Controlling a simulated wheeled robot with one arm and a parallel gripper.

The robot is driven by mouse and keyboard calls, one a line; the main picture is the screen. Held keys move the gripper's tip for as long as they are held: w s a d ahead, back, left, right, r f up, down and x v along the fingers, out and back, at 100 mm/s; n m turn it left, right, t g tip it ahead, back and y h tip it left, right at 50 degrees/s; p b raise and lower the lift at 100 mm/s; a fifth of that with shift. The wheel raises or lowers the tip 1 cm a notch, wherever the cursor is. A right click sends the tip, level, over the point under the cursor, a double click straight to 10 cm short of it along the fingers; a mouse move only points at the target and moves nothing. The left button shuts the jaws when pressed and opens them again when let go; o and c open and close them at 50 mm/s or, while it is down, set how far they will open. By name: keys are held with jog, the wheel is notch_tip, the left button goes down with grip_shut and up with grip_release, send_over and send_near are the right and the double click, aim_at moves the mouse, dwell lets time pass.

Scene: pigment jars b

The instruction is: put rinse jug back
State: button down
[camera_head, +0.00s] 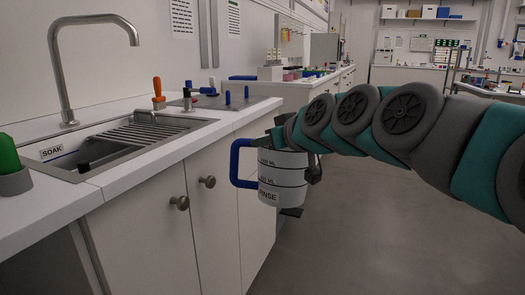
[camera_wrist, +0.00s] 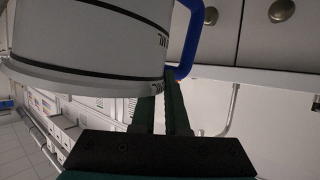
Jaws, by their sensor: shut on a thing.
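The rinse jug (camera_head: 283,182) is a white-grey cylinder with dark bands, the word RINSE and a blue handle on its left side. It hangs in the air in front of the counter's cabinet doors, at the end of my arm. My gripper (camera_head: 277,138) is at the upper part of the jug and is shut on it; the exact contact is partly hidden. In the wrist view the jug (camera_wrist: 90,40) fills the upper left, its blue handle (camera_wrist: 193,30) to the right. The dark fingers (camera_wrist: 163,108) reach up beside the jug's wall.
A counter (camera_head: 222,122) runs along the left, with a sink labelled SOAK (camera_head: 82,158) and a tall tap (camera_head: 62,75). An orange-handled tool (camera_head: 157,90) and blue pegs (camera_head: 227,97) stand behind. Cabinet knobs (camera_head: 180,202) stick out. The floor (camera_head: 370,230) at right is clear.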

jog(key=w+d+f+m+h, duration=0.2)
jog(key=d+f+m+h, duration=0.1)
jog(key=f, duration=0.5)
jog(key=w+d+f+m+t+h, duration=0.1)
jog(key=w+d+f+m+h, duration=0.2)
jog(key=d+f, duration=0.3)
jog(key=w+d+f+m+h, duration=0.3)
jog(key=d+f+m+h, duration=0.1)
jog(key=f, duration=0.6)
jog(key=shift+d+t+h, duration=0.4)
jog(key=shift+d+h, duration=0.1)
jog(key=shift+d, duration=0.25)
jog(key=shift+w+a+r, duration=0.15)
notch_tip(320, 180, down, 15)
jog(key=w+n+y, duration=0.2)
jog(key=n+y, duration=0.1)
jog(key=shift+w+d+t+y, duration=0.15)
jog(key=shift+d+t+y, duration=0.15)
jog(key=shift+d+y, duration=0.1)
jog(key=shift+r, duration=0.1)
